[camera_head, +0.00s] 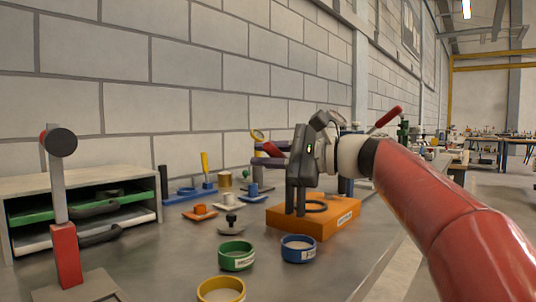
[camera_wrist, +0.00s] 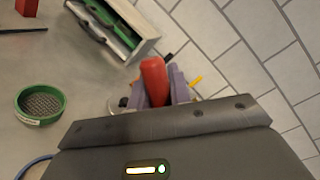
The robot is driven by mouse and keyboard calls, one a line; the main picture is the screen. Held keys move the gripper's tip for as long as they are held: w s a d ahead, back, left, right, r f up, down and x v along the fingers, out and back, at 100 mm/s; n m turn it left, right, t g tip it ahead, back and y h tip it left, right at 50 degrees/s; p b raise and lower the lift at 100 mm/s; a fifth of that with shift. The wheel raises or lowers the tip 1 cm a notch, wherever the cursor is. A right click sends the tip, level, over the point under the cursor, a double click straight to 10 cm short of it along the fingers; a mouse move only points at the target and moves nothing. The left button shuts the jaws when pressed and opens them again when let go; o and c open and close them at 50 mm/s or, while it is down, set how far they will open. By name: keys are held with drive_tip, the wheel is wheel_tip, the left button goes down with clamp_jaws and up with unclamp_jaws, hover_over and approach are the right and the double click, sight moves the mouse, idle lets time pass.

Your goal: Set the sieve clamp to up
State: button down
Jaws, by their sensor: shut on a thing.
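My gripper (camera_head: 262,155) is above the bench, at the upper left of an orange sieve base (camera_head: 341,222). Its two purple-grey fingers are shut around a red handle (camera_head: 272,149), which appears to be the sieve clamp's. The handle's lower end and pivot are hidden by the gripper and fingers, so the clamp's exact setting cannot be told. The orange base has a dark ring on top and a white label on its front.
Green (camera_head: 237,257), blue (camera_head: 298,250) and yellow (camera_head: 221,289) sieves stand in front of the base. A drawer unit (camera_head: 88,205) and a red-handled stand (camera_head: 66,255) are at left. Small blue and orange fixtures sit behind. A block wall (camera_head: 150,80) bounds the bench.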

drive_tip(key=f+n, duration=0.1)
drive_tip(key=f+n+h+b, duration=0.1)
drive_tip(key=f+n, duration=0.1)
drive_tip(key=shift+s+a+b, duration=0.35)
drive_tip(key=shift+s+b, duration=0.05)
drive_tip(key=c, duration=1.3)
unclamp_jaws()
drive_tip(key=shift+r, duration=0.1)
drive_tip(key=v, duration=0.7)
drive_tip(key=shift+s+d, duration=0.2)
drive_tip(key=shift+d, duration=0.15)
drive_tip(key=shift+r, duration=0.1)
